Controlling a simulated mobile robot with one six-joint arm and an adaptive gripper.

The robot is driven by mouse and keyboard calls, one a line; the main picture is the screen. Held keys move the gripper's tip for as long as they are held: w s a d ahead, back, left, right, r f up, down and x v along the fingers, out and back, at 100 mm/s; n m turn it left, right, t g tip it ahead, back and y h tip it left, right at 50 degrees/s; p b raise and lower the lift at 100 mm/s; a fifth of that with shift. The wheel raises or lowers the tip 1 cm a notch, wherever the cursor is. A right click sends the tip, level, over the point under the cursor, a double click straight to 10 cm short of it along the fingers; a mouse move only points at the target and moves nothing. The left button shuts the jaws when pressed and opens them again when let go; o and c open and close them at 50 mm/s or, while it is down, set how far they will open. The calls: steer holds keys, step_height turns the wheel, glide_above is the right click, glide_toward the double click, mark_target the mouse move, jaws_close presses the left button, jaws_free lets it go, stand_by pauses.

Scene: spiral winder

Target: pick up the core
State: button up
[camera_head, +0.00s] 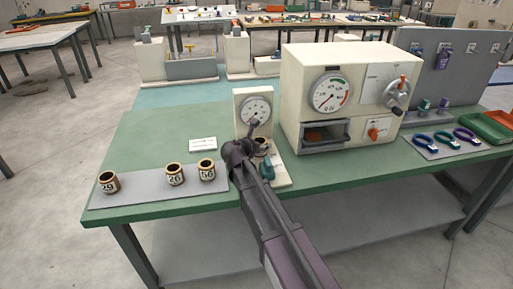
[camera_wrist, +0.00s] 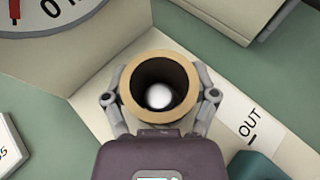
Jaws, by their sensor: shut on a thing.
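A short tan, hollow core (camera_wrist: 160,88) sits between the two fingers of my gripper (camera_wrist: 162,100) in the wrist view, and the fingers touch its sides. A white round thing (camera_wrist: 159,96) shows inside its opening. The core is at the cream stand with a dial gauge (camera_head: 253,112); whether it rests on the base or is just above it, I cannot tell. In the head view my arm hides most of this core (camera_head: 264,146). Three other dark cores with tan bands stand upright on a grey mat (camera_head: 140,190): "29" (camera_head: 109,182), "26" (camera_head: 175,174) and "56" (camera_head: 206,169).
A large cream machine (camera_head: 300,90) with a dial, crank and open drawer stands right of the gauge stand. A teal part (camera_head: 268,170) and an "OUT" label (camera_wrist: 246,130) are beside the core. Ring-handled tools (camera_head: 443,138) lie far right.

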steer(key=shift+r, duration=0.15)
step_height(320, 180, up, 18)
steer(key=p, duration=1.8)
steer(key=shift+f, duration=0.2)
steer(key=shift+w, duration=0.1)
stand_by(0.3)
